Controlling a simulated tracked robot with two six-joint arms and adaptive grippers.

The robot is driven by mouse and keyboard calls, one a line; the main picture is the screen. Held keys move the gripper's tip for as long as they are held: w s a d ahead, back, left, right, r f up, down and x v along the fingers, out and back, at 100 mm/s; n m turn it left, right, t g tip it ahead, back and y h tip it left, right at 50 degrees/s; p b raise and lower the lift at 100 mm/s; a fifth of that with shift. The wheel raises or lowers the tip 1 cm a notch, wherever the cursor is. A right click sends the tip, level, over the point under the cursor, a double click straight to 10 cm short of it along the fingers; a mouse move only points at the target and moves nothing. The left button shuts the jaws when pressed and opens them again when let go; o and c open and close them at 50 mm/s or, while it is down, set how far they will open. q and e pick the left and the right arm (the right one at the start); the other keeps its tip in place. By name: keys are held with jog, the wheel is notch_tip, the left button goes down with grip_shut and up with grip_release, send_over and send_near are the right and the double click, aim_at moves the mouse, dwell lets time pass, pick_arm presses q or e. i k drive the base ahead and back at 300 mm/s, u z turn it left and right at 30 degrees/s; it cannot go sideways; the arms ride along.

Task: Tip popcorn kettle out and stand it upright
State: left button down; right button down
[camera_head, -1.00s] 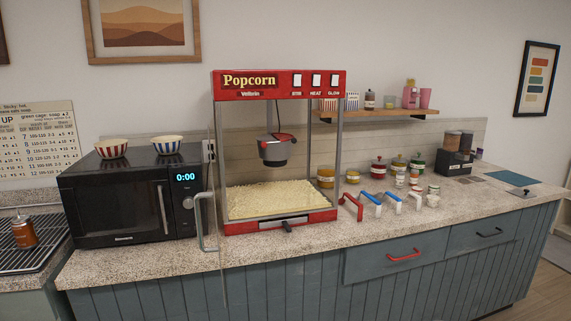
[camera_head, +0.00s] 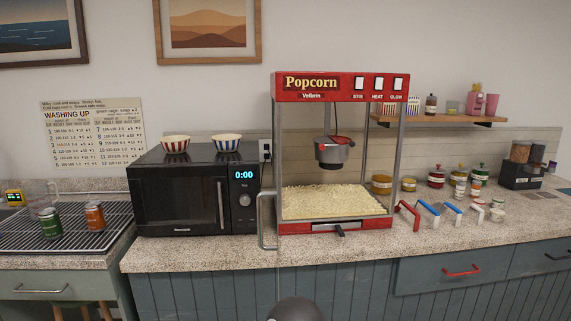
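The popcorn kettle (camera_head: 331,157) is a grey metal pot that hangs upright inside the red popcorn machine (camera_head: 335,226). A red cable or arm runs above it. Popcorn (camera_head: 335,202) covers the floor of the machine's cabinet below the kettle. A clear panel with a long metal handle (camera_head: 266,222) stands at the machine's left front edge; I cannot tell how far it is open. Neither of my grippers shows. A dark rounded shape at the bottom centre may be a part of me.
A black microwave (camera_head: 185,205) with two striped bowls stands left of the machine. A drying rack (camera_head: 75,241) with two jars is at far left. The counter's front strip (camera_head: 200,254) is clear.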

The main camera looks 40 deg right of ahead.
aim_at(331, 156)
jog(key=z, duration=0.65)
jog(key=i, duration=0.15)
jog(key=u, duration=1.6)
jog(key=k, duration=1.6)
jog(key=u, duration=1.55)
jog(key=i, duration=0.1)
jog(key=z, duration=3.3)
jog(key=i, duration=1.05)
jog(key=u, duration=0.05)
